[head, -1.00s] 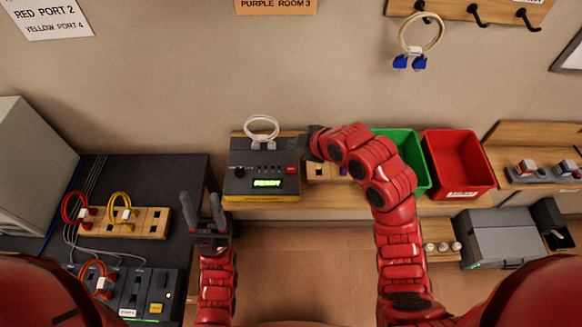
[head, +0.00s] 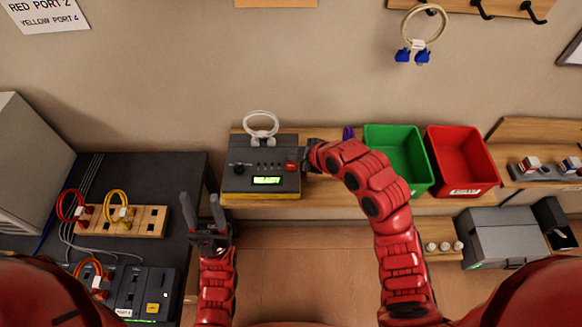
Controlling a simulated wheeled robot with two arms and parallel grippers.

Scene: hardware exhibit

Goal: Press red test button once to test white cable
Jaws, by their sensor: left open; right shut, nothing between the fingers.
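The cable tester (head: 262,185) is a dark box with a yellow base on the wooden shelf, its green screen lit and reading "READY". The white cable (head: 261,122) stands looped at the tester's top edge, its ends at the sockets there. The red test button (head: 290,166) is at the right of the tester's top face. My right gripper (head: 307,158) is shut and empty, just right of the red button; I cannot tell whether it touches the tester. My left gripper (head: 204,208) is open and empty, pointing up, left of and below the tester.
A green bin (head: 398,150) and a red bin (head: 462,160) stand right of my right arm. A wooden port block (head: 150,221) with red and yellow cables is on the dark table at left. A beige cable with blue plugs (head: 421,35) hangs on the wall.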

